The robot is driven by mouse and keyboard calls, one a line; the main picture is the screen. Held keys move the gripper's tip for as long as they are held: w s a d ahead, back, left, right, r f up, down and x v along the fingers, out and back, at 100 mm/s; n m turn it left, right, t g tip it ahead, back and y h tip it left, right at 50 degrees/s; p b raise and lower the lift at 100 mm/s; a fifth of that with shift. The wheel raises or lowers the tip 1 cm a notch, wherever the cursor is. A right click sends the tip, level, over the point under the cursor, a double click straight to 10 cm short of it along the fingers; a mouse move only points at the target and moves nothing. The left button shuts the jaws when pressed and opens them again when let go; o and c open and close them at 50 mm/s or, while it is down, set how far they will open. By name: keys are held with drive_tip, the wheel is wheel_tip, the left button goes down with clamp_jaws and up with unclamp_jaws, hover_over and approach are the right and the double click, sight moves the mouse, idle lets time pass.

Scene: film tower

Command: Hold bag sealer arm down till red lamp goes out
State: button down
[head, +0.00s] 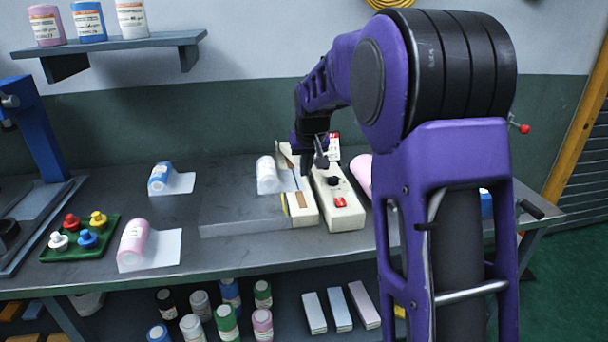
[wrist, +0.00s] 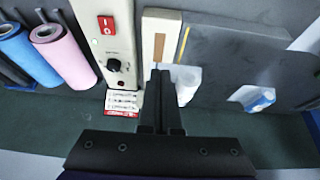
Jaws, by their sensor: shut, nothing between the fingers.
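The bag sealer has a cream control box (head: 337,200) with a red switch and a black knob; the box also shows in the wrist view (wrist: 119,45). Beside it lies the cream sealer arm (head: 302,208) with a brown strip, also in the wrist view (wrist: 150,24). My gripper (head: 305,172) is shut and empty, pointing down over the far part of the sealer; its closed fingers (wrist: 160,80) overlap the arm's end in the wrist view. I cannot tell whether they touch it. I cannot make out a lit red lamp.
Blue (head: 160,178) and pink (head: 133,243) bags lie farther left, near a green tray (head: 80,240) of stoppers.

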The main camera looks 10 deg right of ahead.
drive_tip(key=s+r, duration=0.4)
drive_tip(key=r, duration=0.1)
drive_tip(key=shift+s, duration=0.35)
